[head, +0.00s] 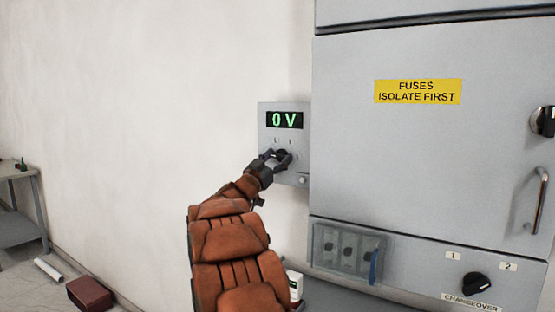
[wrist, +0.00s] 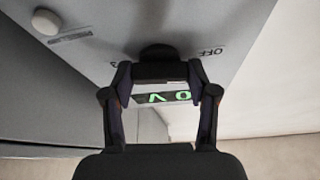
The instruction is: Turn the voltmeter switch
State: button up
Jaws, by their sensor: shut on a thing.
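The voltmeter (head: 267,110) is a small grey box on the wall, left of the large cabinet. Its green display (head: 285,120) reads "0 V". Its dark switch knob (head: 283,156) sits below the display, partly hidden by my gripper. My gripper (head: 277,158) reaches up to it from below left, and its fingers are shut on the knob. In the wrist view the knob (wrist: 160,52) lies between the fingertips. An "OFF" label (wrist: 211,51) shows beside it, and the display (wrist: 165,97) appears upside down behind the fingers.
The grey cabinet (head: 400,160) carries a yellow "FUSES ISOLATE FIRST" label, a handle (head: 541,200) and a changeover knob (head: 476,284). A clear-covered box (head: 345,248) with a blue lever is below. A grey table (head: 20,205) and a dark red box (head: 90,294) are at left.

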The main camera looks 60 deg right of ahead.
jog(key=m+g, duration=0.1)
jog(key=m, duration=0.2)
jog(key=m+g, duration=0.2)
jog(key=m, duration=0.1)
jog(key=shift+w+f+y, duration=0.1)
jog(key=shift+w+y, duration=0.1)
jog(key=shift+y, duration=0.2)
jog(key=m+g+y, duration=0.1)
jog(key=m, duration=0.2)
jog(key=m+g+y, duration=0.1)
jog(key=m, duration=0.3)
jog(key=shift+g, duration=0.3)
jog(key=shift+s+m, duration=0.1)
jog(key=shift+m, duration=0.3)
jog(key=o, duration=1.2)
jog(key=shift+c, duration=0.2)
jog(key=shift+a, duration=0.1)
jog(key=v, duration=1.1)
jog(key=shift+w+a, duration=0.25)
jog(key=shift+a, duration=0.15)
